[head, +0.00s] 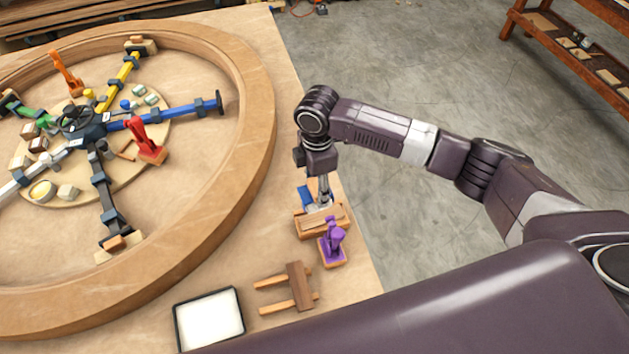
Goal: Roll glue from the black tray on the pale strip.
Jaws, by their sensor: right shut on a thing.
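The black tray (178,328) lies near the table's front edge, with a smooth white layer inside its dark rim. My right gripper (324,201) points down at the table's right edge, over a wooden block (322,222). It is shut on a small tool, mostly hidden by the fingers; I cannot tell clearly whether this is the roller. A blue piece (306,198) shows just left of the fingers. I cannot single out the pale strip; a large pale wooden ring (258,120) fills the left of the table. My left gripper is out of view.
A purple clamp (332,243) stands just in front of the block. Inside the ring are coloured arms, a red clamp (146,142) and an orange clamp (68,72).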

